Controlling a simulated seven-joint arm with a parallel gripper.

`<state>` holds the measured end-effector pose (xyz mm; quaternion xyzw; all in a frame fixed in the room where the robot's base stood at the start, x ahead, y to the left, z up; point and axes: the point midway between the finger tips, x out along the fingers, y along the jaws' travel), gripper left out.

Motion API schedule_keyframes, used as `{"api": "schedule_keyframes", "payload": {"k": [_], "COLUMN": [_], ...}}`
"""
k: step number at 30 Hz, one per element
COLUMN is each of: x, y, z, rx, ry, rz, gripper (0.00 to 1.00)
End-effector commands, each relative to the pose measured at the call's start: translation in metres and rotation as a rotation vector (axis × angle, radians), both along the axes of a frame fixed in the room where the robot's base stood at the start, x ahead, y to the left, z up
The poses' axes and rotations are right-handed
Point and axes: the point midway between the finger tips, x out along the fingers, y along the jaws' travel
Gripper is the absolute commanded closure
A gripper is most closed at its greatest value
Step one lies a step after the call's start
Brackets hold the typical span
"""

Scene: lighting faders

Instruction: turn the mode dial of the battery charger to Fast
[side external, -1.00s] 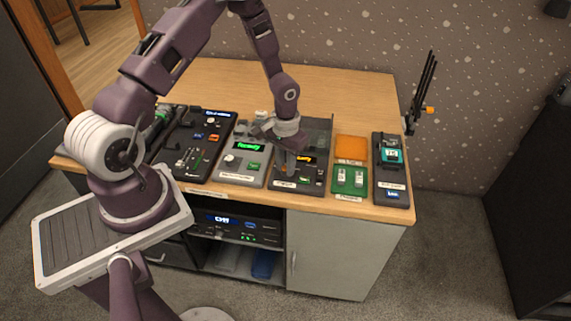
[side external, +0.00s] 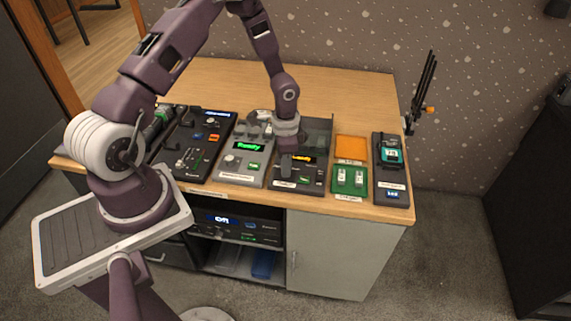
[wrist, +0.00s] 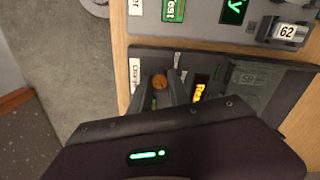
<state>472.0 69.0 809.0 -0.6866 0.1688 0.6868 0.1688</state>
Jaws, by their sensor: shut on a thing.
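The battery charger (side external: 312,186) is a dark unit with an orange display, standing near the front edge of the table. Its front label, partly cut off, shows in the wrist view (wrist: 135,75). The mode dial (wrist: 159,82) is a small round orange-brown knob between my fingers. My gripper (wrist: 161,88) is shut on the dial, pointing down from above. It also shows over the charger's left part in the side view (side external: 286,172). The dial's pointer and mode marks are hidden or too small to read.
Left of the charger stands a grey unit (side external: 232,172) with a green display. On its right are a green block (side external: 350,190) with white switches and a dark unit (side external: 392,196) with a teal meter. The table behind is mostly clear.

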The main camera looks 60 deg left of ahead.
Motion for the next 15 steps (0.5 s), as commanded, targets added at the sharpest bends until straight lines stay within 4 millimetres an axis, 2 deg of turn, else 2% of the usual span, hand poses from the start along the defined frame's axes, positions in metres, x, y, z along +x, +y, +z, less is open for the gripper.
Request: {"api": "schedule_keyframes", "payload": {"k": [15], "x": [-0.0001], "y": [0.0005], "z": [0.0005], "rx": [0.001], "ry": [0.0], "rz": [-0.058], "gripper": [1.0]}}
